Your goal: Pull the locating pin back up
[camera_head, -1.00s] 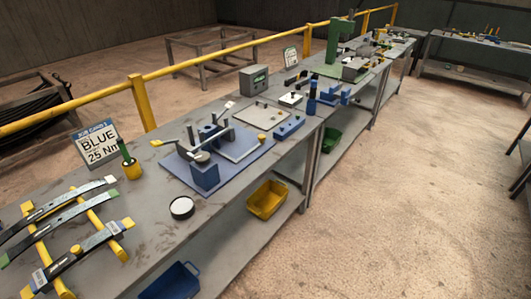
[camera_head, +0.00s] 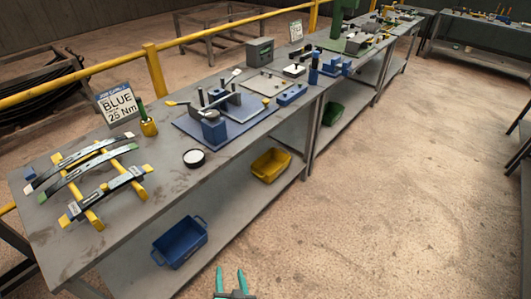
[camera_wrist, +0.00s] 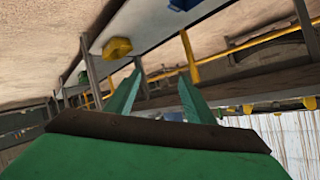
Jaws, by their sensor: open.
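My gripper (camera_head: 231,276) shows at the bottom of the head view, over the floor in front of the bench. Its two green fingers are apart, with nothing between them; they also show in the wrist view (camera_wrist: 160,88). A blue fixture plate (camera_head: 240,124) lies on the bench, well away from my gripper. It carries a blue block (camera_head: 214,131), a grey bar and levers with yellow and white ends. I cannot tell for sure which part is the locating pin. A dark upright post (camera_head: 201,98) stands on the fixture.
The grey bench (camera_head: 165,195) holds leaf springs (camera_head: 88,165) on yellow bars, a BLUE 25 Nm sign (camera_head: 118,103) and a round white-topped pot (camera_head: 194,158). A blue bin (camera_head: 180,242) and a yellow bin (camera_head: 271,165) sit on the lower shelf.

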